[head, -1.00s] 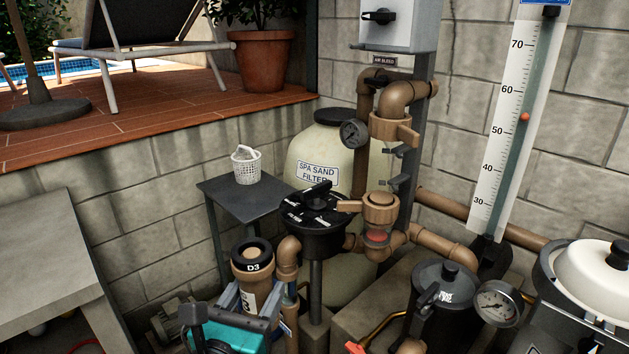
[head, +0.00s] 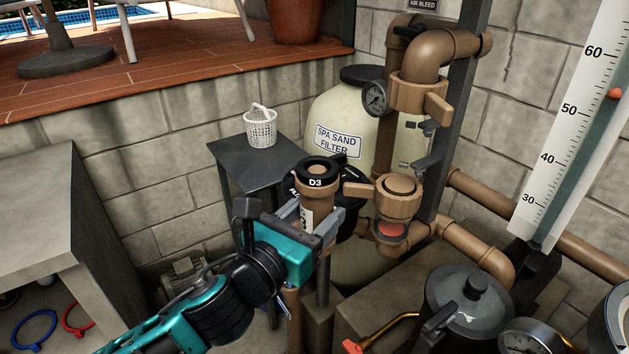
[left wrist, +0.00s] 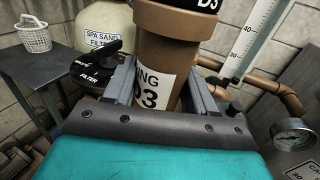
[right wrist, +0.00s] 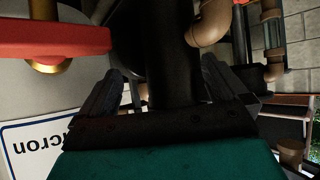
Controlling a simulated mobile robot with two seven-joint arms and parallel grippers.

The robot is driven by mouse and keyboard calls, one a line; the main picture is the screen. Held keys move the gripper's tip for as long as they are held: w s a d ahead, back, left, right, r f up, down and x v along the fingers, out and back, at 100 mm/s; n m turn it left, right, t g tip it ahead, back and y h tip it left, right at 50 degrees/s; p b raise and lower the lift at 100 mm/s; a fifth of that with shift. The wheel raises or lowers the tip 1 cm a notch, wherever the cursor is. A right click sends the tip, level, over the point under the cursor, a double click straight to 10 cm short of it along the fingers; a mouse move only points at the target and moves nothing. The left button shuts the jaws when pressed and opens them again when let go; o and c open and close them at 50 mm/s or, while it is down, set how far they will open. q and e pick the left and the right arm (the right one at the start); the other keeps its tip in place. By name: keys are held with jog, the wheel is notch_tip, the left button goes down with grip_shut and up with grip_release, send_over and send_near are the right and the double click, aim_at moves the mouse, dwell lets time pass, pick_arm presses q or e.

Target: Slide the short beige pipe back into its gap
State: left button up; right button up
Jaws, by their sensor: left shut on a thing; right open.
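The short beige pipe (head: 318,202) has a black collar marked D3 and a white label. My left gripper (head: 308,222) is shut on it and holds it roughly upright, in front of the black valve head. The pipe fills the middle of the left wrist view (left wrist: 163,55), between both fingers. The gap lies to its right, between the upper beige union (head: 418,95) and the lower beige union (head: 397,196). The pipe is apart from both in the picture. My right gripper (right wrist: 165,92) shows only in its wrist view, open, with a dark cylinder beyond or between its fingers.
A grey side table (head: 235,152) with a white basket (head: 261,128) stands behind. The cream sand filter (head: 345,115) is behind the pipework. A dark lidded pot (head: 470,300) and a gauge (head: 520,338) stand at lower right. A grey bench (head: 45,205) is at left.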

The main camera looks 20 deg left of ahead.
aim_at(302, 197)
pick_arm(q)
jog(key=shift+w+d+r+m+h, duration=0.2)
jog(key=shift+r+m+h, duration=0.2)
jog(key=shift+r, duration=0.2)
jog(key=shift+w+d+r+m+h, duration=0.15)
jog(key=shift+r+m+h, duration=0.15)
jog(key=shift+r+h, duration=0.25)
jog(key=shift+w+r+g+h, duration=0.15)
jog(key=shift+r+g+h, duration=0.15)
jog(key=shift+r+h, duration=0.15)
jog(key=shift+w+a+r+m+h, duration=0.2)
jog(key=shift+a+r+m+h, duration=0.1)
jog(key=shift+a+r+m, duration=0.15)
jog(key=shift+w+a+r, duration=0.15)
jog(key=shift+a+r, duration=0.05)
jog(key=shift+a, duration=0.25)
jog(key=shift+x, duration=0.8)
jog(key=w+d+f+b, duration=0.1)
jog(key=w+d, duration=0.4)
jog(key=w, duration=0.3)
jog(key=shift+d+f, duration=0.25)
jog(key=shift+d, duration=0.1)
jog(key=shift+p, duration=0.9)
